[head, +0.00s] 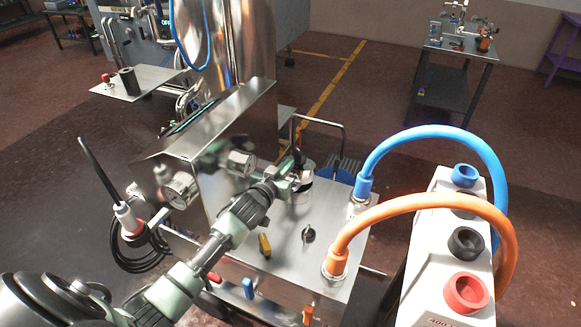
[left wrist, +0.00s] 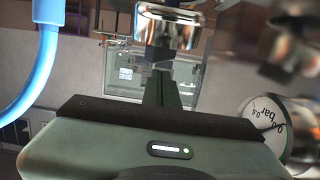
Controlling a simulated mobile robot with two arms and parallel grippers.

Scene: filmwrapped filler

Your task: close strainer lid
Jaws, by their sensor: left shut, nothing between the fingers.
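A small chrome cylinder (head: 301,190), which looks like the strainer, stands on the steel machine top (head: 290,240). My left gripper (head: 297,168) is at its upper part and partly hides it. In the left wrist view the chrome cylinder (left wrist: 168,28) is just beyond the fingertips of my left gripper (left wrist: 160,78). The fingers are shut with nothing between them. I cannot tell whether they touch the cylinder. The lid is not clearly distinguishable, and I cannot tell how far open it is. My right gripper is not in view.
A pressure gauge (head: 181,190) sits by the steel housing (head: 235,130), left of my arm. A blue hose (head: 435,135) and an orange hose (head: 430,205) arch at the right to a white unit (head: 430,260). A yellow lever (head: 264,245) and black knob (head: 309,234) stand nearer.

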